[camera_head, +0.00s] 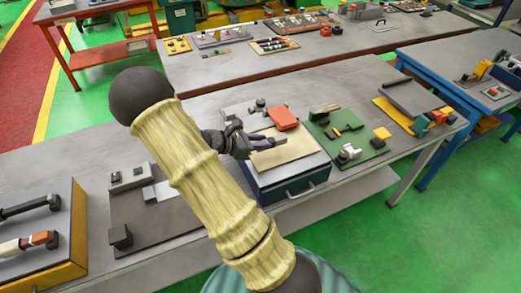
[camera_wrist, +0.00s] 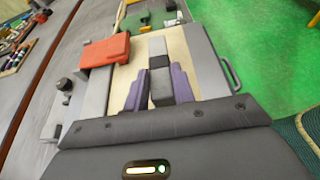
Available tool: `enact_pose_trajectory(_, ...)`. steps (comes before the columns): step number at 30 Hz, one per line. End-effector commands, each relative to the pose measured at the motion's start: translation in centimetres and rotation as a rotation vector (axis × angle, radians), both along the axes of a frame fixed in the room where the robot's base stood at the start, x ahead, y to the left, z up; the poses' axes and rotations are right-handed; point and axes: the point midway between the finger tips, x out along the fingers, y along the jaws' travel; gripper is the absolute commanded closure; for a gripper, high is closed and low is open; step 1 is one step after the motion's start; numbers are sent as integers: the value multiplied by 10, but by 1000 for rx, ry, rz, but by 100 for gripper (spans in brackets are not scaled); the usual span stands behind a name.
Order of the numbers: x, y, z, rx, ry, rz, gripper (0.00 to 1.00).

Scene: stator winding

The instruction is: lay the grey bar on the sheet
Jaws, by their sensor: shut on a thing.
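The grey bar (camera_wrist: 158,72) sits lengthwise between the two purple-grey fingers of my gripper (camera_wrist: 160,84) in the wrist view. My gripper is shut on it. The beige sheet (camera_wrist: 180,48) lies under the bar and the fingers. In the head view the sheet (camera_head: 298,148) lies on top of a dark blue box, and my gripper (camera_head: 266,143) is over its left part. The bar is hard to make out there. I cannot tell whether the bar touches the sheet or hangs just above it.
A red block (camera_head: 282,117) lies at the sheet's far edge and also shows in the wrist view (camera_wrist: 105,50). The blue box (camera_head: 290,186) has a front handle. A green board (camera_head: 345,137) with small parts stands close on the right. A grey board (camera_head: 155,217) lies left.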

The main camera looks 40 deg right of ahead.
Motion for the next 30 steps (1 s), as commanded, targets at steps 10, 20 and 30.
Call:
enact_pose_trajectory(10, -1, 0, -27, -1, 5, 0, 100)
enact_pose_trajectory(20, 0, 0, -42, 1, 1, 0, 100)
enact_pose_trajectory(30, 0, 1, -42, 1, 0, 1, 53)
